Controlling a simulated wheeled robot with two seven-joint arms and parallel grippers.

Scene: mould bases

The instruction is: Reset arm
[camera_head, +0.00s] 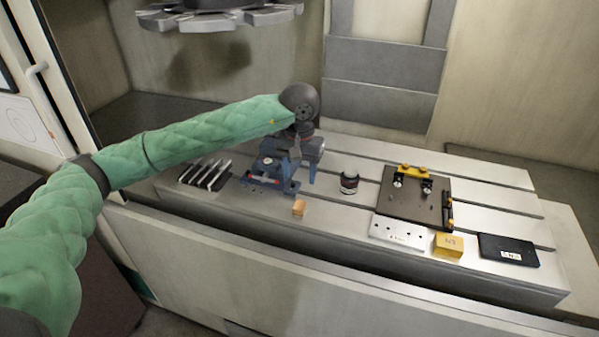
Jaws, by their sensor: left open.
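My left arm, in a green sleeve, reaches in from the left across the machine table (340,213). Its gripper (292,172) points down over the table, with its jaws open. It is in front of or just above a blue and grey vise-like fixture (262,184) and hides part of it. I cannot tell whether they touch. My right gripper is not in view.
Right of the gripper stand a dark cylinder (349,183), a dark plate with yellow clamps (412,205), a silver plate (397,232), a yellow block (448,245) and a black block (508,250). A slotted rack (206,174) is left. A tool carousel (215,17) hangs above.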

